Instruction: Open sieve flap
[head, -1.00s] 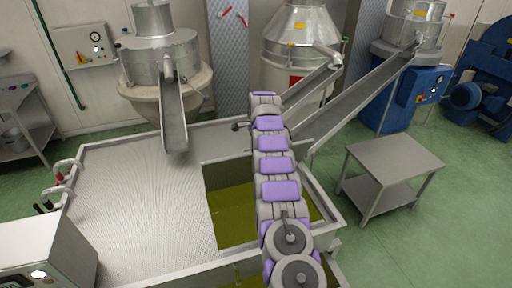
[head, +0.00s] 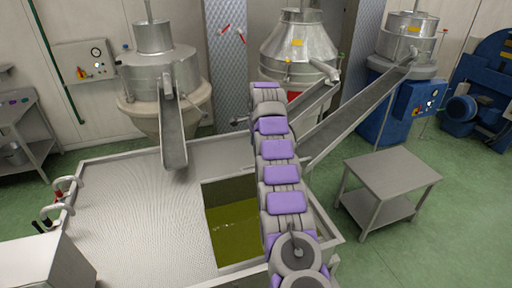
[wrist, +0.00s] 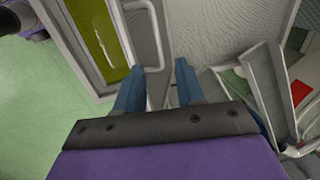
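A large perforated metal sieve sheet (head: 120,215) covers the left of a basin in the head view. It also shows in the wrist view (wrist: 212,30). Beside it is an open bay with yellow-green liquid (head: 232,228), also in the wrist view (wrist: 100,30). A pale bent metal handle (wrist: 157,42) stands along the edge between bay and sheet. My gripper (wrist: 158,78) is open and empty, its two blue fingers apart. In the head view my arm hides most of this area.
Metal chutes (head: 172,135) slope down toward the basin from the mills; another (head: 345,112) ends near my arm. A steel side table (head: 392,170) stands at the right. A grey box (head: 35,262) stands at lower left. Green floor is free around the table.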

